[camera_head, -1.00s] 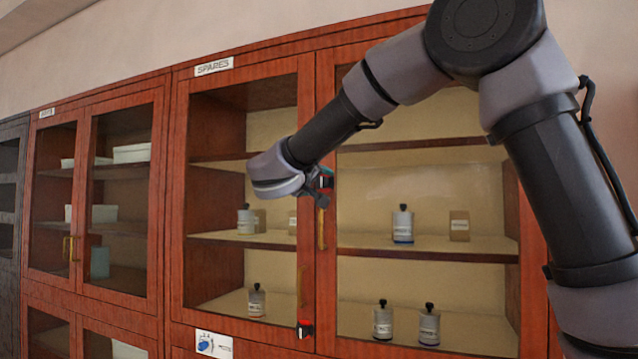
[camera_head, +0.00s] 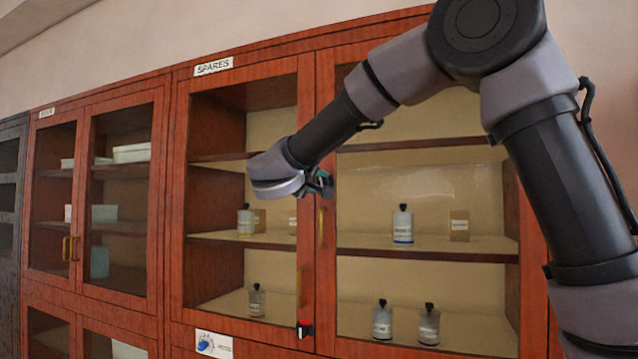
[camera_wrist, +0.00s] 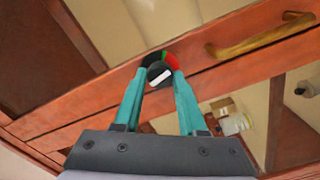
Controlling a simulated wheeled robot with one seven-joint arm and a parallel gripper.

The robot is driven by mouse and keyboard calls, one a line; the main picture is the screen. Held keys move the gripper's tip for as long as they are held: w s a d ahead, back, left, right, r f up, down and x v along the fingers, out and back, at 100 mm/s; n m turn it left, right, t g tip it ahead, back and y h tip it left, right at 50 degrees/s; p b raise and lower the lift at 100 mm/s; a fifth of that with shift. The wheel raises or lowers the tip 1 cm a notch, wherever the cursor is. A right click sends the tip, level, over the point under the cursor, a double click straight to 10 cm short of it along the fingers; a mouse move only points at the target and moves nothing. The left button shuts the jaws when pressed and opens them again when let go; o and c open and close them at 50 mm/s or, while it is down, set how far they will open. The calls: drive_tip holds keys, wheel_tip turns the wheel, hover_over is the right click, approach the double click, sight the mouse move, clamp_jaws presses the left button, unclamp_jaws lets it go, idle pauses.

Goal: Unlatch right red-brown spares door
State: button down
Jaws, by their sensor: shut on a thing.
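The right spares door (camera_head: 327,290) is red-brown with a glass pane and looks closed against the left door (camera_head: 178,240). Its brass handle (camera_head: 320,228) is on the inner stile and also shows in the wrist view (camera_wrist: 258,38). My gripper (camera_head: 322,184) is at that stile, above the handle. In the wrist view, my gripper's teal fingers (camera_wrist: 158,80) are shut on a round black latch knob (camera_wrist: 160,73) with a white bar across it. Green and red marks show beside the knob. The fingers partly hide the knob, and the head view barely shows it.
Bottles (camera_head: 403,225) and small boxes stand on shelves behind the glass. Another cabinet with brass handles (camera_head: 70,248) stands to the left.

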drive_tip(key=n, duration=1.1)
drive_tip(key=shift+f+n, duration=0.1)
drive_tip(key=shift+n, duration=1.9)
drive_tip(key=shift+c, duration=2.3)
unclamp_jaws()
drive_tip(key=v, duration=1)
drive_tip(key=shift+s, duration=0.4)
